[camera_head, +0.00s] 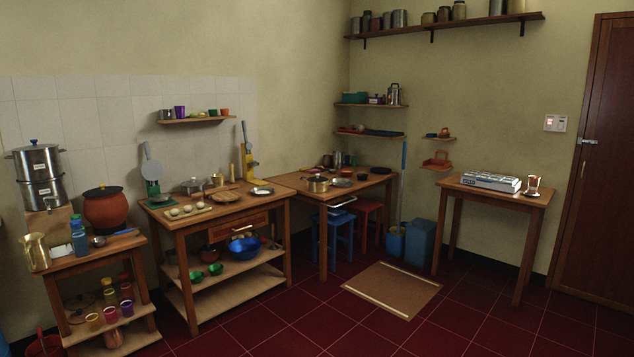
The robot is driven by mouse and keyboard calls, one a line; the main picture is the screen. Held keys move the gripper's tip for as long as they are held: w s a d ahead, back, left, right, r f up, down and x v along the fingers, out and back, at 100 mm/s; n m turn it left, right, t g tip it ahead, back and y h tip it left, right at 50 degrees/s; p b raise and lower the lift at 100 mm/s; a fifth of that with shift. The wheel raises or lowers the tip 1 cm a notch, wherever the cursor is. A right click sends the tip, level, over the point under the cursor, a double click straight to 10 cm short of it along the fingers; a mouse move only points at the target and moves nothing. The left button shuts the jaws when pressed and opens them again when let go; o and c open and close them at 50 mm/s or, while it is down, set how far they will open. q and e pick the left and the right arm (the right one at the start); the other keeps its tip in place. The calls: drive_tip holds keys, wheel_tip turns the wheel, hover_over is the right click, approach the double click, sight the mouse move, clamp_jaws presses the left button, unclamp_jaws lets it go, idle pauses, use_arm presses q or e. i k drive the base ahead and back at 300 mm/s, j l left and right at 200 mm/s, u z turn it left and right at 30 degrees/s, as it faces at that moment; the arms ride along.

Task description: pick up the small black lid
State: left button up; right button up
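Neither of my grippers is in view. A small, flat black round thing (367,170) lies at the back right of the corner table (290,180); it is too small to tell whether it is a lid. Another black lid (102,191) sits on top of the round terracotta pot (106,212) on the left table. I cannot tell which of these is the small black lid.
A wooden work table (172,227) with pans and a board stands left of the corner table. Blue (345,226) and red (371,207) stools are under the corner table. A brown mat (393,289) lies on the open red tiled floor. A side table (536,199) stands right.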

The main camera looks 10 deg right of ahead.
sight(317, 178)
drive_tip(key=z, duration=0.2)
drive_tip(key=i, duration=4.45)
